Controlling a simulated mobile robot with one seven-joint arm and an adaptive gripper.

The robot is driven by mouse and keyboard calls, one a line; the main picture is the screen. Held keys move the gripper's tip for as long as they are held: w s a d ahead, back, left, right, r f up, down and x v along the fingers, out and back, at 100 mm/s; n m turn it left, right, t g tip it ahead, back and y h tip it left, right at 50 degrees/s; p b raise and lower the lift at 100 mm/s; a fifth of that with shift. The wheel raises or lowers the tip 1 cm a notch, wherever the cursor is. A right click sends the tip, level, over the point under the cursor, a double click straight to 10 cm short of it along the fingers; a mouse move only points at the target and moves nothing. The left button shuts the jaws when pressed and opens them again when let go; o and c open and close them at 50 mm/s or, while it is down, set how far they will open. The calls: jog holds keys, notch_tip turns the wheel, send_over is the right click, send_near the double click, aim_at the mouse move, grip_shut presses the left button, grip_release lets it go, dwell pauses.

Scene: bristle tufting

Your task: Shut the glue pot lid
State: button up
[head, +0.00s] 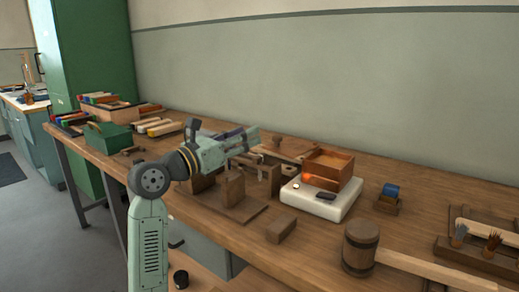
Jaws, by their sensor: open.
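A reddish-brown wooden box (333,172) sits on a white base unit (318,205) right of the middle of the bench, with an orange glow at its left side. It looks like the glue pot, but I cannot be sure. Its top looks open and box-like; I cannot make out a separate lid or its hinge. My gripper (254,143) is open and points right, left of the box and apart from it, above some brown wooden blocks. Its fingertips are small here, and nothing shows held between them.
Wooden blocks and a stand (232,190) are below my gripper. A loose block (281,230) and a banded wooden cylinder (360,250) stand near the front edge. A blue item in a small holder (389,194) and a brush rack (475,255) are to the right. A green box (107,137) is left.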

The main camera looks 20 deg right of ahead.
aim_at(274, 137)
jog(key=shift+g+y, duration=0.3)
jog(key=shift+y, duration=0.5)
jog(key=w+d+f, duration=0.1)
jog(key=w+d, duration=0.1)
jog(key=d, duration=0.2)
jog(key=w+d+f+p, duration=0.1)
jog(key=w+d, duration=0.2)
jog(key=d, duration=0.1)
jog(key=w+d+f, duration=0.2)
jog(key=w+d, duration=0.1)
jog(key=shift+d, duration=0.4)
jog(key=shift+c, duration=0.2)
grip_shut()
